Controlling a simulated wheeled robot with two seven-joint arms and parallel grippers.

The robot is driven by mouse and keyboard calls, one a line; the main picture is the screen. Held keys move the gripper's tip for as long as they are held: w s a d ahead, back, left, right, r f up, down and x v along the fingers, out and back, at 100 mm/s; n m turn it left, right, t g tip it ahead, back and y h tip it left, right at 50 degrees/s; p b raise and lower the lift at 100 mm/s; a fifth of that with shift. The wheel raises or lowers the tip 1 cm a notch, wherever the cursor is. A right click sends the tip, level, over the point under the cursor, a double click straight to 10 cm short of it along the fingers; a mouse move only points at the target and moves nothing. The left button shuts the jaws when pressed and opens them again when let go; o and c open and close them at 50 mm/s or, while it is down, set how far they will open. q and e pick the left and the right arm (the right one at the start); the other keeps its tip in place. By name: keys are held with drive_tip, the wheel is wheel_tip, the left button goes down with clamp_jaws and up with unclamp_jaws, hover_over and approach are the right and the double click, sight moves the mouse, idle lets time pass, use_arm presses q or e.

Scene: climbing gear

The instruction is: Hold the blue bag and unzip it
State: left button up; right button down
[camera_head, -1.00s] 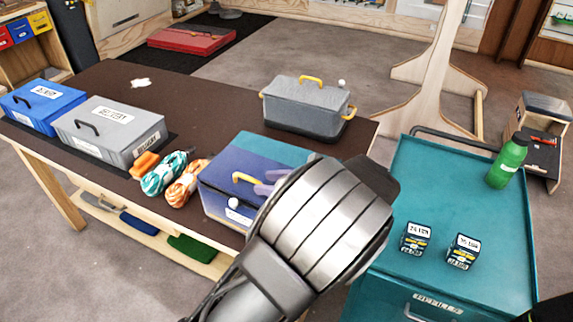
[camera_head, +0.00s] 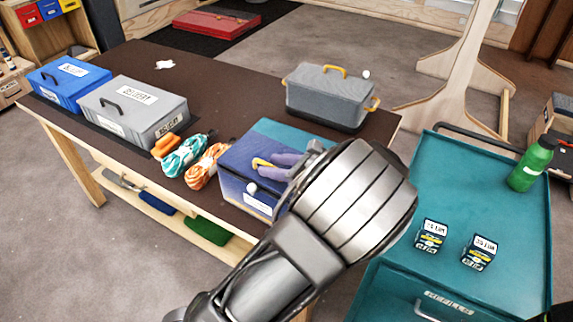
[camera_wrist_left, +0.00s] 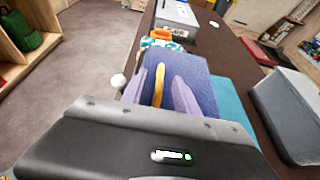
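The blue bag (camera_head: 240,172) stands on the near edge of the brown table, with a teal part behind and a yellow handle (camera_head: 261,163) on top. A white ball (camera_head: 251,187), perhaps a zip pull, sits at its front; it also shows in the left wrist view (camera_wrist_left: 118,81). My left gripper (camera_head: 277,161) is over the bag's top. In the left wrist view its two fingers (camera_wrist_left: 160,88) are apart, with the yellow handle between them and a visible gap on the right. My left wrist hides the bag's right side. My right gripper is not in view.
A grey bag with a yellow handle (camera_head: 330,97) stands behind. Orange and teal rope coils (camera_head: 206,166) lie left of the blue bag. Grey (camera_head: 133,107) and blue (camera_head: 68,80) boxes stand farther left. A teal cart (camera_head: 470,205) holds a green bottle (camera_head: 531,164) and two small boxes.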

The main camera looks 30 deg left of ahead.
use_arm(q)
drive_tip(key=shift+x, duration=1.25)
drive_tip(key=shift+c, duration=0.6)
clamp_jaws()
